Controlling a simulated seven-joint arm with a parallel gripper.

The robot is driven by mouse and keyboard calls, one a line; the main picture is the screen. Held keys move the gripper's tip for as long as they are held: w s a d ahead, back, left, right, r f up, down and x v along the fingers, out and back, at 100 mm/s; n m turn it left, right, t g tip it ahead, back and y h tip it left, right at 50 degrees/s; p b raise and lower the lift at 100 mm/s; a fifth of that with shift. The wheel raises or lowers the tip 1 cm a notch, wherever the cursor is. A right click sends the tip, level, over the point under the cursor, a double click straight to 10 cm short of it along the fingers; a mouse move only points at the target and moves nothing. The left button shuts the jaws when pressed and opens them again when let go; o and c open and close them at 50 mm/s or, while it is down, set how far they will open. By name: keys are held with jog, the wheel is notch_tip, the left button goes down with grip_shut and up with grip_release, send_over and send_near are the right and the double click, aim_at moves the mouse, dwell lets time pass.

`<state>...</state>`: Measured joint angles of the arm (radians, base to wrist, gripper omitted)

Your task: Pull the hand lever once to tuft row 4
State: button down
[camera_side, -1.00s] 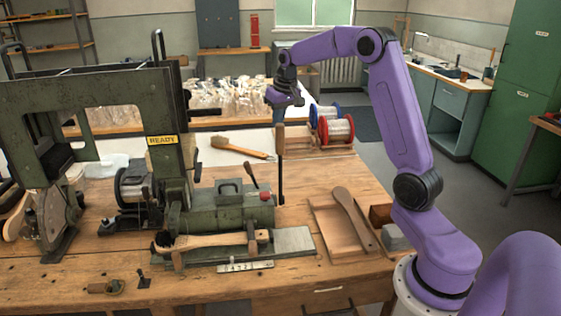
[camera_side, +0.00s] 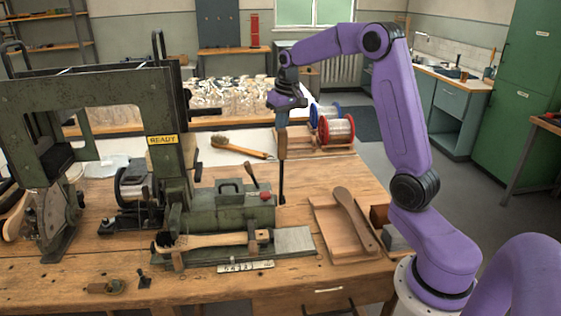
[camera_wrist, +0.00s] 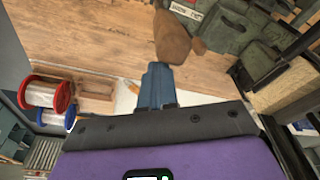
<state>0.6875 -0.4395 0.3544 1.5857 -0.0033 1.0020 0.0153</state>
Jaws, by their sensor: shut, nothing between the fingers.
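The hand lever is an upright dark rod with a brown wooden handle (camera_side: 282,144) at the right of the green machine. My gripper (camera_side: 283,122) points down at the top of this handle in the side view, with its blue fingers shut and nothing between them. In the wrist view the shut fingertips (camera_wrist: 160,66) are right by the wooden handle (camera_wrist: 172,38); whether they touch it I cannot tell.
Red and blue wire spools (camera_side: 335,130) stand on a wooden stand behind the lever. A tray (camera_side: 330,235) with a wooden brush body lies to the right. Another brush (camera_side: 238,148) lies behind the machine.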

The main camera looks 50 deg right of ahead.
aim_at(281, 129)
jog(key=shift+s+a+r, duration=0.1)
jog(key=shift+s+a, duration=0.45)
jog(key=shift+a, duration=0.15)
jog(key=shift+s+a, duration=0.5)
jog(key=shift+a, duration=0.2)
jog(key=shift+s+a+f, duration=0.25)
jog(key=shift+s+a, duration=0.35)
jog(key=shift+s, duration=0.15)
jog(key=shift+s+a+f, duration=0.25)
jog(key=shift+s+a, duration=0.35)
jog(key=shift+s, duration=0.1)
jog(key=s+a+f, duration=0.7)
jog(key=shift+s+a+f, duration=0.2)
jog(key=shift+s+a, duration=0.2)
dwell(1.5)
notch_tip(281, 129, up, 10)
jog(key=w+d, duration=0.2)
dwell(2.1)
